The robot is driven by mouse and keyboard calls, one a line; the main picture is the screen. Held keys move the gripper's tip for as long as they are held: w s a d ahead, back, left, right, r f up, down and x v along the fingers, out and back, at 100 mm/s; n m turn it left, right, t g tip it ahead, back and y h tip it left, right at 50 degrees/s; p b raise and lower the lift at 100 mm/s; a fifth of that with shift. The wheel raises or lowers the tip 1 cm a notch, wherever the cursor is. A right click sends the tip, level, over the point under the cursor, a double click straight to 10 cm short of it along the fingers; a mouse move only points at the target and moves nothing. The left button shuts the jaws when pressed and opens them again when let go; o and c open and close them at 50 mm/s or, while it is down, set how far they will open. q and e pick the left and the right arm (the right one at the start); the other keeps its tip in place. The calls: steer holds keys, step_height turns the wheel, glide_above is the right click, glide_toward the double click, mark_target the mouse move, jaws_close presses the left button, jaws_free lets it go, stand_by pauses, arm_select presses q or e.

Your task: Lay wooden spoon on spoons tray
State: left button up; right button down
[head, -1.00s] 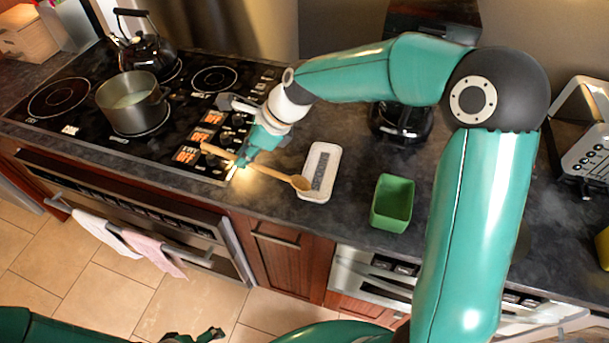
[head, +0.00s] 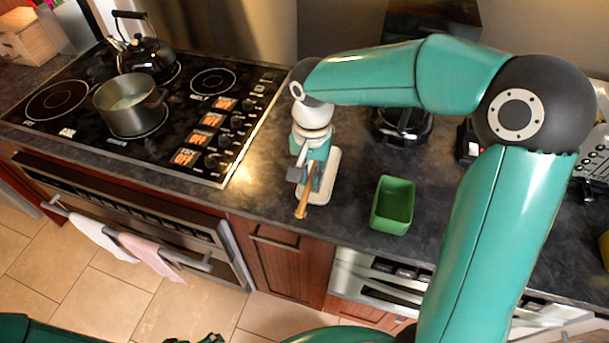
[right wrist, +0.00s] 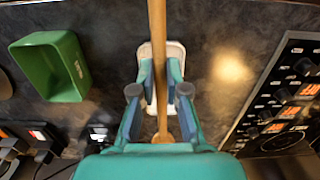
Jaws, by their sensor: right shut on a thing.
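My right gripper (head: 311,176) is shut on the wooden spoon (head: 304,204) and is over the white spoons tray (head: 327,188). In the right wrist view, the fingers (right wrist: 159,92) pinch the spoon's handle (right wrist: 157,30). The spoon lines up with the tray's long side, and its handle runs out past one end of the tray (right wrist: 176,50). The spoon's bowl is partly hidden by the gripper. I cannot tell whether the spoon touches the tray. Only a dark bit of my left gripper (head: 206,339) shows at the bottom edge.
A green container (head: 393,204) stands right of the tray. The stove (head: 190,125) with a pot (head: 130,104) and a kettle (head: 146,54) is at left. A coffee maker (head: 402,122) stands behind. Dark counter (head: 255,180) is free between stove and tray.

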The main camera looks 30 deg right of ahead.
steer(key=shift+r, duration=0.2)
step_height(320, 180, down, 9)
steer(key=b, duration=0.7)
steer(key=shift+w+r, duration=0.1)
steer(key=c, duration=1.1)
jaws_free()
steer(key=shift+o, duration=0.2)
steer(key=o, duration=0.6)
steer(key=shift+c, duration=0.2)
steer(key=shift+r, duration=0.15)
